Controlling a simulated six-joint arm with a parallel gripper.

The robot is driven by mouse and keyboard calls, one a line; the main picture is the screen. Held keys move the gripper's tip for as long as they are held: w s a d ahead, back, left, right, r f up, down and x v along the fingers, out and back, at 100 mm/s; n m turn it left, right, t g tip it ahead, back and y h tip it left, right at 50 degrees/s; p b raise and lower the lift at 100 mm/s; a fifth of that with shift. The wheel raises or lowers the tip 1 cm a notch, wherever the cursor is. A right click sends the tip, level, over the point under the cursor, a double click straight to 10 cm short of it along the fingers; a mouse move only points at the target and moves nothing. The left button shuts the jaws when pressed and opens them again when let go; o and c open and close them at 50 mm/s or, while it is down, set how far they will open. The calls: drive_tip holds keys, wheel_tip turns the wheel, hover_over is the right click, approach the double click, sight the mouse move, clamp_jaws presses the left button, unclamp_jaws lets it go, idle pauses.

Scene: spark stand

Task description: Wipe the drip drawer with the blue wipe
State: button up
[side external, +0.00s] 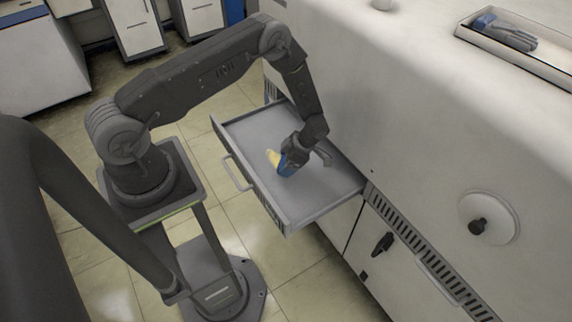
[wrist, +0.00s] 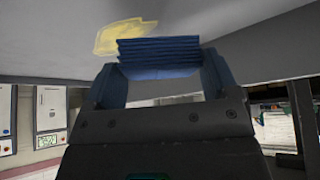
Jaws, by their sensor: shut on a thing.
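The drip drawer (side external: 318,196) is a shallow grey tray pulled open from the white cabinet, its front handle facing left. My gripper (side external: 294,152) is inside the drawer area, pointing down and shut on the blue wipe (side external: 285,169). In the wrist view the wipe (wrist: 160,52) is a folded, ridged blue pad between the two fingers. A yellow patch (side external: 273,158) lies on the drawer floor just left of the wipe. It also shows in the wrist view (wrist: 122,37), beside and partly behind the wipe. I cannot tell whether the wipe touches the floor.
The white cabinet (side external: 430,150) stands close on the right of the drawer. Much of the drawer floor is clear.

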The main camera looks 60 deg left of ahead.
sight(264, 148)
drive_tip(key=shift+r, duration=2.3)
drive_tip(key=shift+w+d, duration=0.1)
drive_tip(key=shift+w, duration=0.35)
drive_tip(key=shift+f, duration=3.5)
drive_tip(key=shift+a+f, duration=0.55)
drive_tip(key=shift+c, duration=0.4)
drive_tip(key=shift+a+f, duration=0.1)
drive_tip(key=shift+a, duration=6)
drive_tip(key=shift+d, duration=6.7)
drive_tip(key=shift+r, duration=4.15)
